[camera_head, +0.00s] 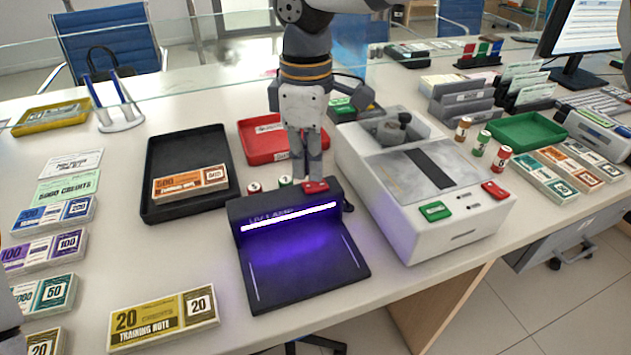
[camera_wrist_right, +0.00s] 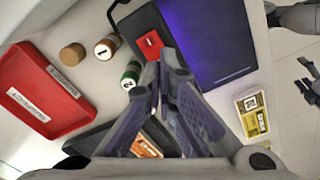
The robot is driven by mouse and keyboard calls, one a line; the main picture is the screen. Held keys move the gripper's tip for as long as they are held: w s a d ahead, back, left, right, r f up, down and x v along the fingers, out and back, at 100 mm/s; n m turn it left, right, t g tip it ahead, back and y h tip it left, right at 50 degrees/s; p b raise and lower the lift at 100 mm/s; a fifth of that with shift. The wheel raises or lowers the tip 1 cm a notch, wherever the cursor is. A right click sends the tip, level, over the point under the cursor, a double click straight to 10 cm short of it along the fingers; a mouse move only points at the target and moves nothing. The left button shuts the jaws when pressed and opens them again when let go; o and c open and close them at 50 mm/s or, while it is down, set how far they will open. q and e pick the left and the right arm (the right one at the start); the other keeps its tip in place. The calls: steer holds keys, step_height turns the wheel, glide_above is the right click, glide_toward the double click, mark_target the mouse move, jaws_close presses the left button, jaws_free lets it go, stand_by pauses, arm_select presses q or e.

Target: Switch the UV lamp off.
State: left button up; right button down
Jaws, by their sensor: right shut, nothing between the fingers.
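The UV lamp (camera_head: 305,275) is a black unit on the counter's front middle. Its white tube is lit and purple light spreads over its base; the purple glow also shows in the wrist view (camera_wrist_right: 205,35). A red rocker switch (camera_head: 316,187) sits on the lamp's top right; it also shows in the wrist view (camera_wrist_right: 149,45). My right gripper (camera_head: 312,176) points down, shut and empty, with its fingertips close by the switch. I cannot tell whether they touch it. Part of my left gripper (camera_wrist_right: 306,88) shows at the wrist view's right edge, its opening unclear.
A white counting machine (camera_head: 425,190) stands close on the lamp's right. A black tray (camera_head: 185,145) with an orange note bundle and a red tray (camera_head: 262,140) lie behind left. Small numbered rolls (camera_wrist_right: 105,48) stand behind the lamp. Note bundles (camera_head: 163,318) lie at front left.

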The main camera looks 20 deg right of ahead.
mark_target(308, 185)
steer(key=shift+f, duration=1.25)
stand_by(0.7)
step_height(308, 185, up, 6)
steer(key=shift+f+p, duration=0.15)
steer(key=shift+p, duration=0.4)
steer(key=shift+r, duration=0.7)
arm_select(q)
steer(key=shift+w+r+t, duration=0.4)
steer(key=shift+w+r, duration=0.35)
steer(key=shift+w, duration=0.1)
